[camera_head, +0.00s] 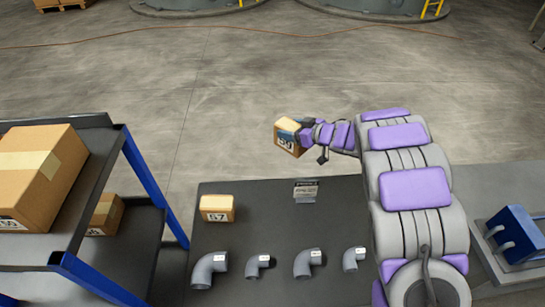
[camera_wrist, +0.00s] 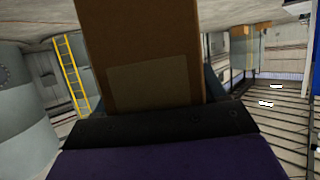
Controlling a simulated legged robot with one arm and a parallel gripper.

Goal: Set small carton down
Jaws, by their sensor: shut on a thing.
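My gripper (camera_head: 289,137) is shut on a small carton (camera_head: 288,149) with a dark number label. In the head view it holds this carton up near the far edge of the dark table (camera_head: 265,275), above the floor or table level; the exact height is hard to tell. In the wrist view the carton (camera_wrist: 140,45) fills the upper middle, with a paler patch on its face. The gripper's fingers are mostly hidden there. Another small carton (camera_head: 217,208), labelled 67, sits on the table at its far left corner.
Several grey pipe elbows (camera_head: 208,268) stand in a row on the table. A blue-framed shelf cart (camera_head: 150,185) with a large carton (camera_head: 38,175) is at the left. A blue device (camera_head: 515,232) is at the right.

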